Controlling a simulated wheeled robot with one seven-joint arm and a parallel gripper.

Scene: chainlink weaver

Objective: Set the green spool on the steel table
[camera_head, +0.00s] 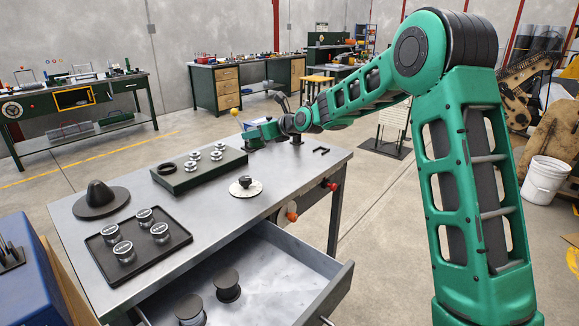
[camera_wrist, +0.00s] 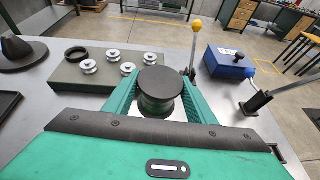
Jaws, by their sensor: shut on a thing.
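The steel table (camera_head: 215,222) is a grey metal bench with its front drawer open; its top also shows in the wrist view (camera_wrist: 25,140). My gripper (camera_head: 256,136) is above the far right part of the tabletop, fingers pointing left. In the wrist view my gripper (camera_wrist: 159,95) is shut on the green spool (camera_wrist: 159,82), which looks dark with a round flange on top and stands upright between the two green fingers. I cannot tell whether its underside touches the table. In the head view the spool is small and hard to make out.
A green block (camera_head: 200,173) carries several silver spools and a black ring. A black tray (camera_head: 140,262) holds several canisters. A dark hat-shaped piece (camera_head: 99,200) and a white knobbed disc (camera_head: 246,189) stand nearby. The open drawer (camera_head: 262,274) holds two spools. A blue box (camera_wrist: 229,64) is at the right.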

